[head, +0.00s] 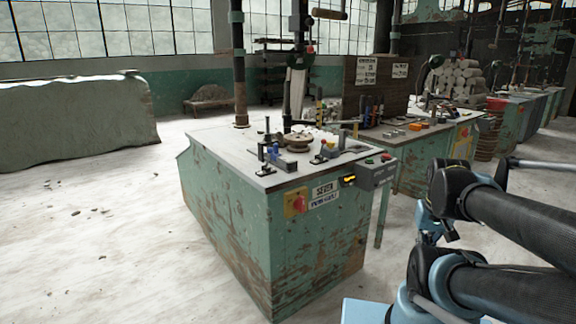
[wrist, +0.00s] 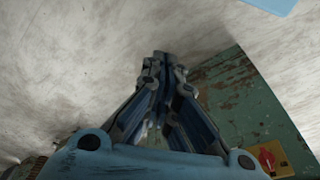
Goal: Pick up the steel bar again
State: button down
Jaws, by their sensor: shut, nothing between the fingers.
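My gripper (wrist: 162,60) shows in the wrist view with its fingers closed together and nothing between them. It is over the pale floor, beside the green side of a workbench. I cannot make out the steel bar for certain in either view. Several small metal tools and parts lie on the top of the green workbench (head: 215,143) in the head view, too small to tell apart. In the head view my arm is at the right, apart from the bench top.
A grey control box (head: 376,174) is on the bench's front right corner. A round wooden piece (head: 298,141) and a small blue clamp (head: 272,155) are on its top. A second bench (head: 415,180) stands behind. The pale floor (head: 90,230) at the left is mostly clear.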

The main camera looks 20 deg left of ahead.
aim_at(281, 160)
jog(key=z, duration=1.6)
jog(key=k, duration=1.3)
jog(key=u, duration=1.6)
jog(key=i, duration=0.7)
